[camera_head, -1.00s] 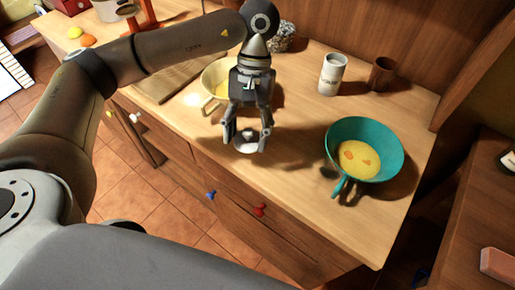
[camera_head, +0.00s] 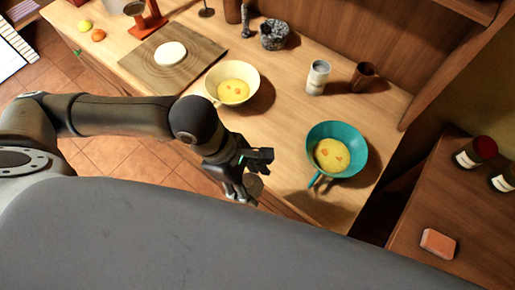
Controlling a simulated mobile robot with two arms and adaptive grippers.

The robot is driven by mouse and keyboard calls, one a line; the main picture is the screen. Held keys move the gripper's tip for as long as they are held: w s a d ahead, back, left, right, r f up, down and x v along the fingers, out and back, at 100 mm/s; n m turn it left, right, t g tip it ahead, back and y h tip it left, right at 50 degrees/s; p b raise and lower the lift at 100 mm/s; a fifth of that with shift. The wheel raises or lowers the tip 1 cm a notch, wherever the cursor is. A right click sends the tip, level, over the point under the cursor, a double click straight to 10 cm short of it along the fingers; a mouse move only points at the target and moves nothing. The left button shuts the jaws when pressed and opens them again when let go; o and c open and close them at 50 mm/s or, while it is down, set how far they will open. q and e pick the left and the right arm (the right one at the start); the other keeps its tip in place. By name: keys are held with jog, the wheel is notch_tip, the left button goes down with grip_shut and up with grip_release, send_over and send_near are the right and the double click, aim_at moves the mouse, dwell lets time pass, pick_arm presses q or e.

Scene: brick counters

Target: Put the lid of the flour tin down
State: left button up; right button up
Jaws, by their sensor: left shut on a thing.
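The flour tin appears to be the pale labelled cylinder (camera_head: 318,78), upright at the back of the counter. Its top looks light; the label is too small to read. My left gripper (camera_head: 250,183) is near the counter's front edge, in front and to the left of the teal pan. It is shut on a small round pale lid (camera_head: 255,187), partly hidden by the fingers. I cannot tell whether the lid touches the wood. My right gripper is not in view.
A teal pan (camera_head: 350,136) and a cream bowl (camera_head: 253,76), both with yellow contents, stand on the counter (camera_head: 285,110). A brown cup (camera_head: 362,76) is beside the tin. A board (camera_head: 200,45) with dough lies left. Bare wood separates bowl and pan.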

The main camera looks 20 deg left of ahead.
pick_arm(q)
jog(key=shift+w+a+f+b, duration=0.15)
jog(key=shift+w+f+b, duration=0.9)
jog(key=shift+b, duration=2.85)
jog(key=w+f, duration=0.2)
jog(key=w, duration=0.1)
jog(key=w+a+f, duration=0.1)
jog(key=w+f, duration=0.1)
jog(key=w, duration=0.2)
jog(key=w+a+f+b, duration=0.1)
jog(key=w+f, duration=0.2)
jog(key=shift+w+a, duration=0.1)
jog(key=shift+w, duration=0.25)
jog(key=shift+w+f, duration=0.15)
jog(key=f, duration=0.1)
jog(key=f+b, duration=0.1)
jog(key=f, duration=0.1)
jog(key=shift+w+f, duration=0.15)
jog(key=shift+w, duration=0.1)
jog(key=shift+a+f, duration=0.1)
jog(key=shift+f+b, duration=0.1)
jog(key=shift+b, duration=0.2)
